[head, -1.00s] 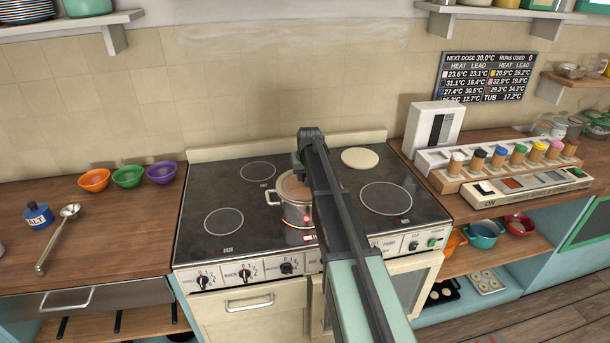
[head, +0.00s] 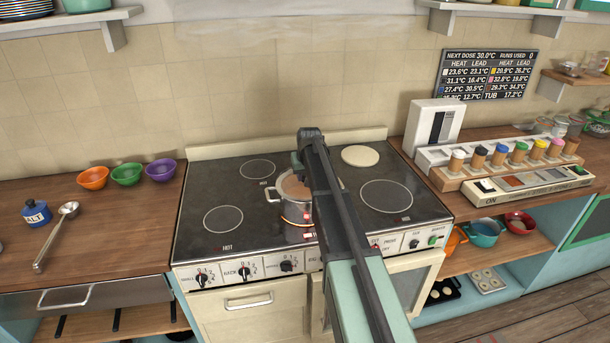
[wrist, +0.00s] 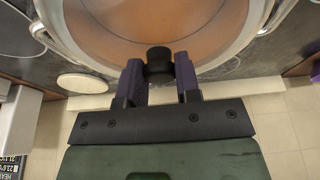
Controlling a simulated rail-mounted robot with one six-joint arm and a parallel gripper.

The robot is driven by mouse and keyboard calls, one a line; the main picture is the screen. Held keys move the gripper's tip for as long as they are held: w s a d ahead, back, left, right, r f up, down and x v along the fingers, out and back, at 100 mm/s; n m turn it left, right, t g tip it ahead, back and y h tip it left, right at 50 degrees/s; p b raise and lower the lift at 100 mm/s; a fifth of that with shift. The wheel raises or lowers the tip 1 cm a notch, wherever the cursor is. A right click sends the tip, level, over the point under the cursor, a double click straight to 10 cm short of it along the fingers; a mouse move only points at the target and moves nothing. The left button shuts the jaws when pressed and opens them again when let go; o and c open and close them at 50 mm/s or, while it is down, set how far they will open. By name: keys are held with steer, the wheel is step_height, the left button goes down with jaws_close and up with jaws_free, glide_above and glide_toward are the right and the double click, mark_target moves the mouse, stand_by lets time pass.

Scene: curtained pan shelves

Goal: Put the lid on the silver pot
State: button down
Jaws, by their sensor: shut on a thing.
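The silver pot (head: 299,213) stands on the front middle of the stove, with orange-brown contents and a loop handle at its left. My arm hides its right side in the head view. In the wrist view the pot's bright rim (wrist: 250,40) curves around the brown surface. My gripper (wrist: 159,70) is shut on a black knob (wrist: 158,58), between its two purple fingers. The knob appears to be the lid's; a clear lid is hard to make out, and I cannot tell whether it rests on the rim. In the head view my arm hides the gripper's fingers.
The stove top (head: 240,185) has bare ring burners left and right of the pot. A cream disc (head: 360,156) lies at the back right. Several bowls (head: 127,174) and a ladle (head: 68,210) are on the left counter. A jar rack (head: 505,170) stands on the right counter.

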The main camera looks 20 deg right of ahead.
steer(key=c, duration=0.7)
jaws_free()
steer(key=shift+c, duration=0.2)
steer(key=p+v, duration=1)
steer(key=shift+r, duration=0.4)
steer(key=shift+s, duration=0.15)
steer(key=s+a+f+g+b, duration=0.1)
steer(key=s+a+f+b, duration=0.4)
steer(key=s, duration=0.5)
steer(key=s+a+f+n+g+b, duration=0.1)
steer(key=s+a+f+b, duration=0.4)
steer(key=s+a, duration=0.5)
steer(key=s+a+f+n+g+b, duration=0.1)
steer(key=s+a+f+b, duration=0.3)
steer(key=s, duration=0.7)
steer(key=a+f, duration=0.2)
steer(key=a, duration=0.1)
steer(key=shift+a+y+b, duration=0.25)
steer(key=shift+y+b, duration=0.05)
steer(key=shift+b, duration=0.1)
